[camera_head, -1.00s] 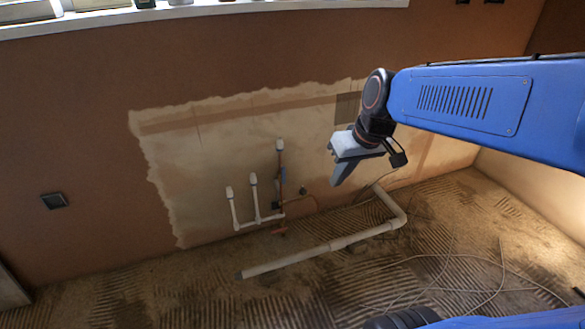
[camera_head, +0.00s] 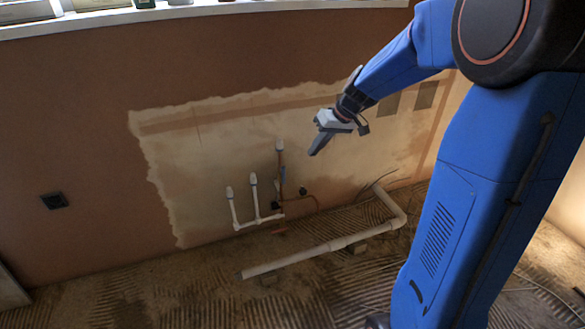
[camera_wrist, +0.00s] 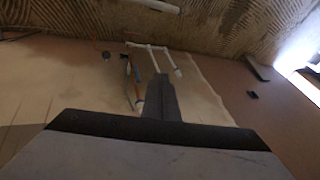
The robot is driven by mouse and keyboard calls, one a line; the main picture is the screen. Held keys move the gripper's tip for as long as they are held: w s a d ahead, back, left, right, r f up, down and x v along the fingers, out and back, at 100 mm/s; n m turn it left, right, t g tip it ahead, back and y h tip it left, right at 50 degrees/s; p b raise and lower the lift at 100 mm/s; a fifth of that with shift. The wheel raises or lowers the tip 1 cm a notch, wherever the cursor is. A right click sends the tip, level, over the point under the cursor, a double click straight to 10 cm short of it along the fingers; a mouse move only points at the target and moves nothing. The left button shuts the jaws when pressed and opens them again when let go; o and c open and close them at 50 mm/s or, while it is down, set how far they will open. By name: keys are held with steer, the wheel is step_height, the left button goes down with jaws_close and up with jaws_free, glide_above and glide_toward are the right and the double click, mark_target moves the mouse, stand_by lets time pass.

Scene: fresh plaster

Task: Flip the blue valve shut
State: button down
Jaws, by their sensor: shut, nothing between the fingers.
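A small bluish part (camera_head: 283,175), which looks like the blue valve, sits on the upright copper-coloured pipe on the bare plaster patch. It is too small for me to read its handle's angle surely. In the wrist view, pipes show upside down, with a small bluish part (camera_wrist: 138,75) on one of them. My gripper (camera_head: 314,153) is shut and empty, to the right of the pipe and a little higher in the picture, apart from it. Its dark fingers (camera_wrist: 160,80) also show in the wrist view, covering part of the pipework.
White capped pipes (camera_head: 232,205) stand left of the copper pipe. A thick white drain pipe (camera_head: 310,252) runs along the rough floor. A window sill (camera_head: 200,10) crosses the top. The plaster around the pipes is open.

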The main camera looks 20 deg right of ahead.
mark_target(283, 172)
steer(key=w+d+f, duration=0.3)
steer(key=w+f, duration=0.3)
steer(key=w, duration=0.2)
steer(key=w+d+f+y, duration=0.1)
steer(key=w+d+f, duration=0.2)
steer(key=w+f, duration=0.4)
steer(key=shift+w+d+f+t, duration=0.2)
steer(key=shift+w+d+t, duration=0.2)
steer(key=shift+w, duration=0.15)
steer(key=shift+a, duration=0.1)
steer(key=w+a+f, duration=0.3)
steer(key=a+f, duration=0.5)
steer(key=a, duration=0.1)
